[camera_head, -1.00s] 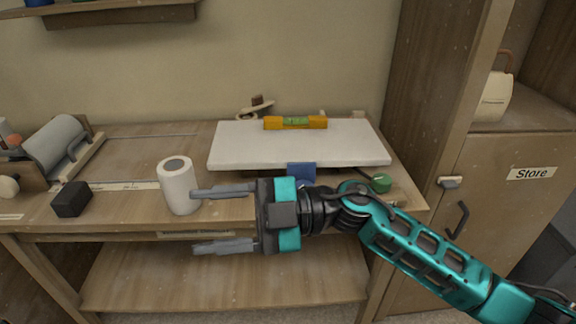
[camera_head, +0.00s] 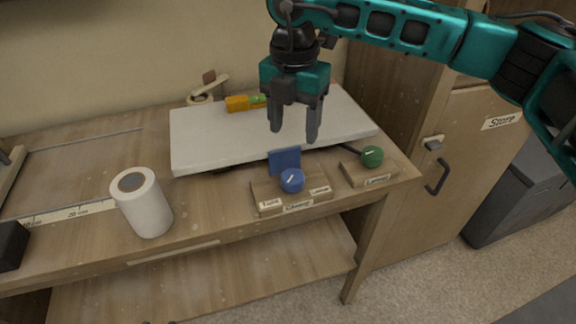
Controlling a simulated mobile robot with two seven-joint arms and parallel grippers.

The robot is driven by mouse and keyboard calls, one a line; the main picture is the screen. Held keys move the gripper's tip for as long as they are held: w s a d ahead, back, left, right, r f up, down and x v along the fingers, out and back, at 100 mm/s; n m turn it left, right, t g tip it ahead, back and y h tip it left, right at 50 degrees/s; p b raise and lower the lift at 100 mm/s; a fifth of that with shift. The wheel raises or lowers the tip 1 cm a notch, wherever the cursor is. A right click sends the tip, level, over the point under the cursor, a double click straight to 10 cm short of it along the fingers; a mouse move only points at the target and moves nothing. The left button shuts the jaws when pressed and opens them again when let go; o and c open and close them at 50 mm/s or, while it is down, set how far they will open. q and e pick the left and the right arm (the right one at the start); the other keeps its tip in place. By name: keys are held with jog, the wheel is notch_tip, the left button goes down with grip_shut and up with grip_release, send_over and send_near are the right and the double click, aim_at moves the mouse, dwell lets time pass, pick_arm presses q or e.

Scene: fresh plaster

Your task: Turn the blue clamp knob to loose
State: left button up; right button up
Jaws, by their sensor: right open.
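The blue clamp knob (camera_head: 292,180) sits on a wooden block (camera_head: 266,198) at the front of the bench, with a white pointer mark on it. The block carries small labels at its left and right ends and one on its front; the right one seems to read "Loose". A blue plate (camera_head: 284,161) stands just behind the knob. My right gripper (camera_head: 293,138) is open and empty, fingers pointing down, above the white board and behind the knob, not touching it. My left gripper is not in view.
A green knob (camera_head: 372,156) on its own block is to the right. The white board (camera_head: 215,150) bears an orange level (camera_head: 237,104). A white roll (camera_head: 143,203) stands at the left. A dark block (camera_head: 10,246) is at the far left edge.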

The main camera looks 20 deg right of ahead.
aim_at(293, 175)
notch_tip(293, 175, down, 12)
jog(key=shift+r, duration=0.25)
jog(key=c, duration=0.8)
